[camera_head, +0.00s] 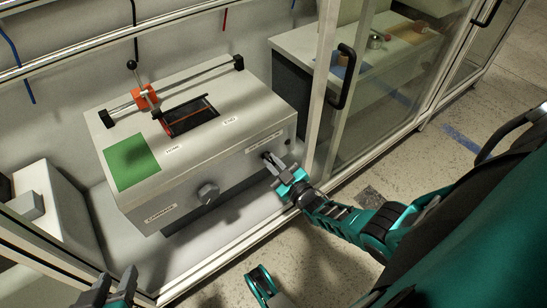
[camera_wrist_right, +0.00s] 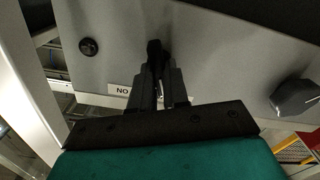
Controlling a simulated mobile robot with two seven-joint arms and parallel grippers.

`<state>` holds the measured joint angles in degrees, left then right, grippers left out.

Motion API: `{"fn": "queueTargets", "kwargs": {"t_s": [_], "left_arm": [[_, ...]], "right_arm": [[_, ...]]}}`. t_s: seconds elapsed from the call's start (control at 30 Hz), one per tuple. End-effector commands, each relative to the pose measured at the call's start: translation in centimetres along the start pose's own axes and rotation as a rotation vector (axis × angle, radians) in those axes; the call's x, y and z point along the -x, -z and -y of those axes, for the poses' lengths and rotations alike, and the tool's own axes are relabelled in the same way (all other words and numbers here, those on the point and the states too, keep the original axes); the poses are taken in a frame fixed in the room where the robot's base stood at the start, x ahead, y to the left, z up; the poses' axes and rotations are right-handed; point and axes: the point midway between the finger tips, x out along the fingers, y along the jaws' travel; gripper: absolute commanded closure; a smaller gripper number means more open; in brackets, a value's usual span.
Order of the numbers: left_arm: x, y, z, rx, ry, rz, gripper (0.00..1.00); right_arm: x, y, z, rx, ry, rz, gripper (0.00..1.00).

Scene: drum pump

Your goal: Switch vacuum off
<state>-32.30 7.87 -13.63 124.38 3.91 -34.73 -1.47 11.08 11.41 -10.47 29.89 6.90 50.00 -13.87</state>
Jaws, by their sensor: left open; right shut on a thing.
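The machine (camera_head: 225,165) is a light grey box with a small black switch (camera_head: 266,155) on its front face, near the right end. In the right wrist view the black switch (camera_wrist_right: 154,52) stands upright between my fingers. My right gripper (camera_head: 280,168) is shut on it; the fingers also show in the wrist view (camera_wrist_right: 158,82) and partly hide its lower part. A white label starting "NO" (camera_wrist_right: 122,90) is partly covered by a finger. My left gripper (camera_head: 112,289) is open and empty at the lower left, below the cabinet's front edge.
A grey knob (camera_head: 208,193) sits on the front face, left of the switch. On top are a green pad (camera_head: 131,162), an orange carriage (camera_head: 146,98) on a rail and a dark slot (camera_head: 188,116). A glass door with a black handle (camera_head: 343,78) stands right of the machine.

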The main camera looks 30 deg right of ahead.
Motion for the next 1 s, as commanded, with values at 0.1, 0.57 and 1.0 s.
{"fn": "queueTargets", "kwargs": {"t_s": [0.1,0.57,1.0], "left_arm": [[-0.01,0.06,-0.03,0.000,-0.001,-0.001,0.57],[0.00,0.07,-0.08,0.002,-0.001,-0.001,0.57],[0.13,-0.32,-0.14,0.004,-0.001,0.007,0.57]], "right_arm": [[-0.18,0.11,-0.05,0.059,-0.002,-0.002,1.00],[-0.20,0.12,-0.04,0.148,-0.002,-0.002,1.00],[-0.19,0.12,-0.02,0.148,-0.001,-0.003,0.71]]}}
